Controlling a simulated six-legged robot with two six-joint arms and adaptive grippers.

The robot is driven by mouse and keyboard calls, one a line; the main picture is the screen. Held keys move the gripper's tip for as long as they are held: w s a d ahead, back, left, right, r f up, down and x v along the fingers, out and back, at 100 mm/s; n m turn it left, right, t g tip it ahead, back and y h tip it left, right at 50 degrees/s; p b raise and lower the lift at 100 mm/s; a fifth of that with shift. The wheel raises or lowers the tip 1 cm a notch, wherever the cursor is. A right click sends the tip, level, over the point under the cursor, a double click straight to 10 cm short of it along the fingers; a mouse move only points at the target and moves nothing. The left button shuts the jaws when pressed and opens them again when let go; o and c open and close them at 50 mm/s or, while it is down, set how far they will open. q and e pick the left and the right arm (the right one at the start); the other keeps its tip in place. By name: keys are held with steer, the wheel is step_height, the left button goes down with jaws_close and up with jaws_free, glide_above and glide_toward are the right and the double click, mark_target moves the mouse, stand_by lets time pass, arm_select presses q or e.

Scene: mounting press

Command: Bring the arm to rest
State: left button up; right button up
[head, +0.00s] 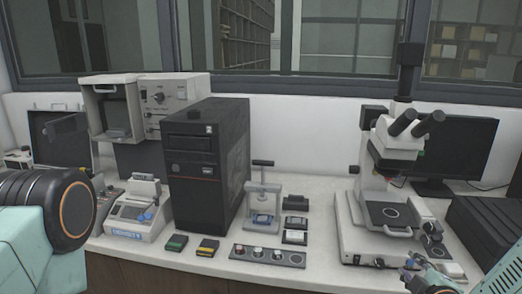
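My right gripper (406,268) is low at the bottom right, in front of the microscope's base. Its two small fingertips look apart, with nothing seen between them. My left arm comes in at the left edge with a large dark round joint; its gripper is out of view. The small mounting press (263,205), with a dark T-shaped handle on top, stands on the bench right of the black computer tower. A small blue-marked piece (262,220) sits on its base. My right gripper is well to the right of the press and apart from it.
The white bench (315,215) carries a black tower (205,165), a microscope (388,165), a monitor (462,150) and a small white machine (138,212). A grey strip with round pieces (268,256) and green (175,243) and yellow-marked (208,247) blocks lie near the front edge.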

steer(key=s+a+f+m+g+y+b, duration=0.2)
steer(key=s+a+f+m+g, duration=0.1)
steer(key=s+a+f+m, duration=0.4)
steer(key=s+a+f+m+g+y+b, duration=0.1)
steer(key=s+a+f+m+g+b, duration=0.25)
steer(key=f, duration=0.65)
steer(key=s+a+f+g+b, duration=0.1)
steer(key=s+f+g+b, duration=0.2)
steer(key=s+f+b, duration=0.2)
steer(key=s+a+f+g+b, duration=0.2)
steer(key=s+f+g+b, duration=0.2)
steer(key=s+f, duration=0.8)
steer(key=s+m, duration=0.1)
steer(key=s, duration=0.4)
steer(key=shift+s+a+f+b, duration=0.15)
steer(key=shift+s+a+b, duration=0.15)
steer(key=shift+s+b, duration=0.1)
